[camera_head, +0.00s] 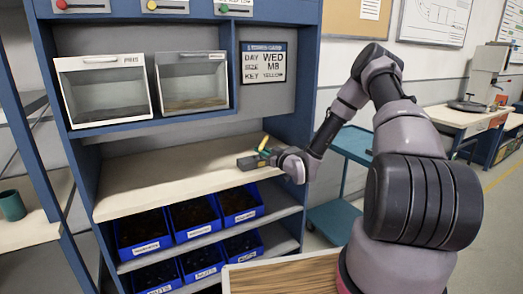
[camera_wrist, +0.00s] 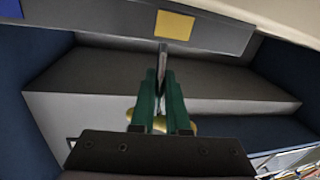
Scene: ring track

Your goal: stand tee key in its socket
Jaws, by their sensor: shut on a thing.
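In the head view my gripper (camera_head: 266,153) is at the right front part of the wooden worktop, next to a small dark grey block (camera_head: 250,163). A yellow piece, which looks like part of the tee key (camera_head: 263,143), sticks up at the green fingers. In the wrist view the green fingers (camera_wrist: 161,85) are closed on the tee key. Its thin grey shaft (camera_wrist: 162,58) shows beyond the fingertips, and a rounded yellow part (camera_wrist: 148,122) shows behind them. The shaft points towards a grey face with a yellow square (camera_wrist: 175,25). I cannot see a socket opening or whether the shaft touches anything.
The wooden worktop (camera_head: 165,178) is clear to the left. Blue bins (camera_head: 193,213) fill the shelves below, and two clear-fronted bins (camera_head: 105,92) stand above. A teal cart (camera_head: 342,220) stands at the right.

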